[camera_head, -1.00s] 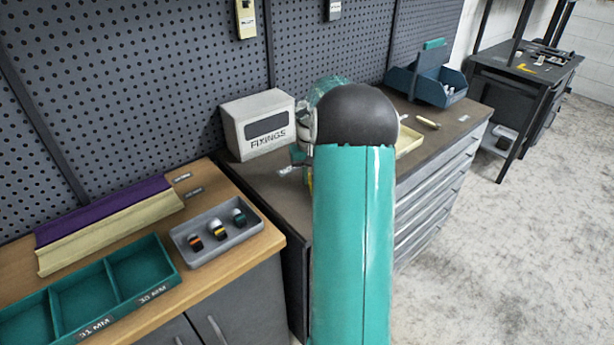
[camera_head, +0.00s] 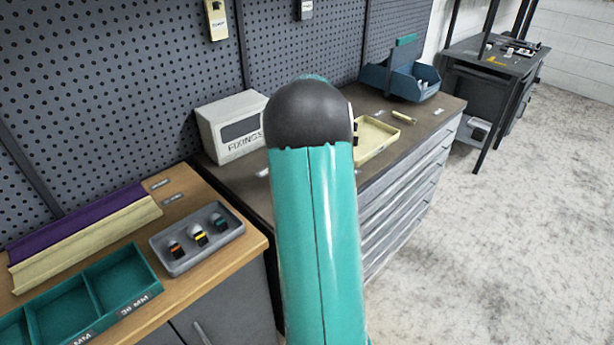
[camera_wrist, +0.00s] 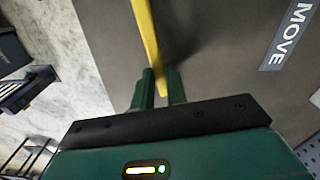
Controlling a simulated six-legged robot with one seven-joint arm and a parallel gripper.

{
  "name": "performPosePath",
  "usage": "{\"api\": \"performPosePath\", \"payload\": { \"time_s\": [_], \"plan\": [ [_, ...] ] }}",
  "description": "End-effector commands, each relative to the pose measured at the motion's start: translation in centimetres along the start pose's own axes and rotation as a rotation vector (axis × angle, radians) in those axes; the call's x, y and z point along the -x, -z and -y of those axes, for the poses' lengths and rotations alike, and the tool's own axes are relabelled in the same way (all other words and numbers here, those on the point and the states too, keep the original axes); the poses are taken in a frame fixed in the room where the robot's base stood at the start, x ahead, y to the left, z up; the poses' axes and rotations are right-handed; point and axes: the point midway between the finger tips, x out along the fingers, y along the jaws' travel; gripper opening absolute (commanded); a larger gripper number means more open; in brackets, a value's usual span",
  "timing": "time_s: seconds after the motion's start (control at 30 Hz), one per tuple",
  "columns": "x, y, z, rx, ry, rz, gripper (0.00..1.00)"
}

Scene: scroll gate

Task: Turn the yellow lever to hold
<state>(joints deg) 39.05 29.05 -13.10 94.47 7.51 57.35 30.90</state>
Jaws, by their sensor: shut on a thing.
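In the wrist view the yellow lever (camera_wrist: 147,35) comes down from the top edge as a thin bar. Its lower end sits between the two green fingers of my gripper (camera_wrist: 158,88), which is shut on it. A grey label reading MOVE (camera_wrist: 288,38) lies on the dark surface to the right of the lever. No hold label shows. In the head view my teal arm hides the lever and my gripper.
In the head view a white FIXINGS box (camera_head: 232,126), a cream tray (camera_head: 375,140) and a blue bin (camera_head: 400,78) stand on the dark bench. A grey tray (camera_head: 196,237) with three small items is on the wooden bench. Open floor (camera_head: 500,250) lies right.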

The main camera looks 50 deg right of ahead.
Motion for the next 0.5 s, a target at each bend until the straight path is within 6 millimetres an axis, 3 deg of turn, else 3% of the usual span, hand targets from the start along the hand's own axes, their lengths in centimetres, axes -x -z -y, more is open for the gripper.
{"api": "performPosePath", "payload": {
  "time_s": [0.5],
  "plan": [
    [0.1, -0.1, -1.6, -0.199, 0.001, -0.001, 0.00]
  ]
}}
